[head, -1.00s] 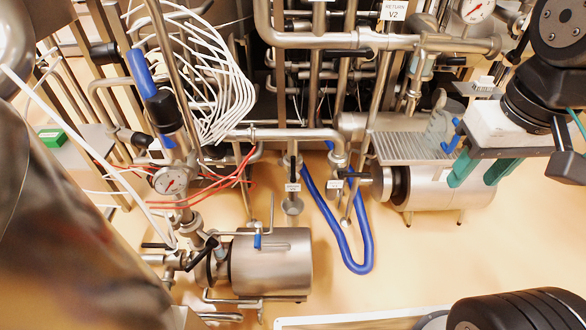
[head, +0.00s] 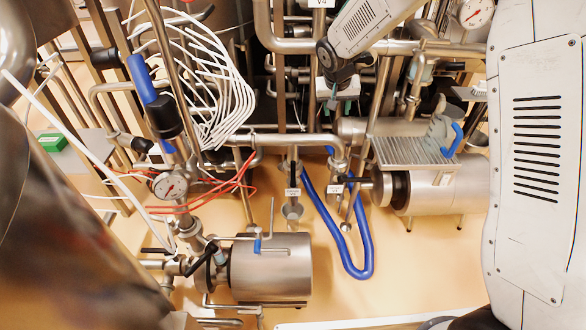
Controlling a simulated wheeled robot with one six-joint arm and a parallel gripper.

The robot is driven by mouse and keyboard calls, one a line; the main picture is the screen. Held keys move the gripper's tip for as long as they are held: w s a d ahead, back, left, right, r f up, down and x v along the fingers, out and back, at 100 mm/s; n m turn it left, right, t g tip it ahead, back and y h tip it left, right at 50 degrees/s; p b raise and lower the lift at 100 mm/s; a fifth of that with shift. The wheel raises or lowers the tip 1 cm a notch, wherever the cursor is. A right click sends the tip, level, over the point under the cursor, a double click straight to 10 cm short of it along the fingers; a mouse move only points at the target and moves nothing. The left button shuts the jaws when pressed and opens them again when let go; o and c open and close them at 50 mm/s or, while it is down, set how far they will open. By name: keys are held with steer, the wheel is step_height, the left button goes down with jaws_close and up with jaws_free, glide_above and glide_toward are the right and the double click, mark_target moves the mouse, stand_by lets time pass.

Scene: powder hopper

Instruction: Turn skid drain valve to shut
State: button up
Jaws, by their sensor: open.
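My gripper (head: 342,88) is in the upper middle of the head view, in front of the pipework. It is seen from behind and is small; its fingers are mostly hidden by its white body, and nothing shows held in it. Below it are two small tagged valves on the vertical pipes: a left tagged valve (head: 293,192) and a right tagged valve (head: 335,189) with a dark handle pointing right. The tags are too small to read, so I cannot tell which is the skid drain valve. My gripper is apart from both.
A blue hose (head: 362,250) loops down beside the tagged valves. A steel motor (head: 272,268) stands at lower left, and a pump with a grated top (head: 408,150) at right. A pressure gauge (head: 170,185) and red cables are at left. Open floor lies at lower middle.

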steer(key=w+a+f, duration=0.3)
steer(key=f, duration=0.4)
steer(key=w+a+f, duration=0.4)
steer(key=f, duration=0.3)
steer(key=y, duration=0.1)
glide_above(293, 167)
steer(key=s, duration=0.1)
steer(key=shift+n+t, duration=0.3)
steer(key=shift+t, duration=0.1)
step_height(293, 167, down, 14)
steer(key=shift+s+r, duration=0.1)
steer(key=shift+r, duration=0.05)
steer(key=x, duration=0.7)
steer(key=shift+a+f, duration=0.15)
steer(key=shift+f, duration=0.2)
jaws_close()
